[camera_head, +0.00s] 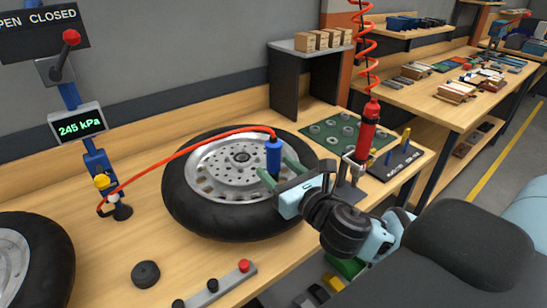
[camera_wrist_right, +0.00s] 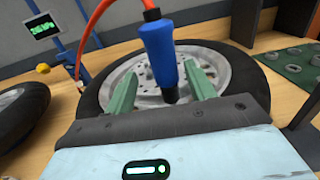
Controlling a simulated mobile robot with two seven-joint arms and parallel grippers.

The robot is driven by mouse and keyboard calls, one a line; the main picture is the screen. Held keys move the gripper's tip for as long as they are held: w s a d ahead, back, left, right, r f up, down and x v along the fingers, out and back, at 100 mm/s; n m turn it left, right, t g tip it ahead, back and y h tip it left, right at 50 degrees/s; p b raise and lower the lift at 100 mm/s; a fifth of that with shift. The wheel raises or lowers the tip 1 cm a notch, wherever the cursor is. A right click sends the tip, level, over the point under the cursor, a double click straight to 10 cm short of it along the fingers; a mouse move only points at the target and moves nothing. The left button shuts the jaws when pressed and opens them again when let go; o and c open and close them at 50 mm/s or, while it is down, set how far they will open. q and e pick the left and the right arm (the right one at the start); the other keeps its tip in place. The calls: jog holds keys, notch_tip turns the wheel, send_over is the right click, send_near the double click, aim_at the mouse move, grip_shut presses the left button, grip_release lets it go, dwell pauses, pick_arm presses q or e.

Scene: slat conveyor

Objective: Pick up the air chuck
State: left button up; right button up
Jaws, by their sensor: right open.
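The air chuck (camera_head: 273,155) is a blue cylinder with a dark lower end and an orange-red hose (camera_head: 190,150) at its top. It stands roughly upright over the right side of the wheel (camera_head: 186,205), which lies flat on the bench. My right gripper (camera_head: 278,168) is open, with its green fingers on either side of the chuck's lower part. In the right wrist view the chuck (camera_wrist_right: 160,52) is between the two spread fingers (camera_wrist_right: 160,72), with gaps on both sides. Whether its lower end touches the wheel is unclear. My left gripper is not in view.
A gauge reading 245 kPa (camera_head: 77,123) and a lever post stand at the left. A second wheel (camera_head: 40,250) lies front left. A black puck (camera_head: 145,273) and a button bar (camera_head: 215,285) are in front. A red tool (camera_head: 366,130) hangs on a coiled hose behind my right gripper.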

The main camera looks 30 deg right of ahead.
aim_at(269, 155)
jog(key=shift+w+d+r, duration=0.1)
jog(key=shift+w+r, duration=0.05)
jog(key=shift+w, duration=0.1)
jog(key=shift+w+d+p, duration=0.15)
jog(key=shift+w+p, duration=0.15)
jog(key=shift+w, duration=2.05)
jog(key=c, duration=1.1)
jog(key=shift+d+r, duration=0.1)
jog(key=shift+r, duration=0.1)
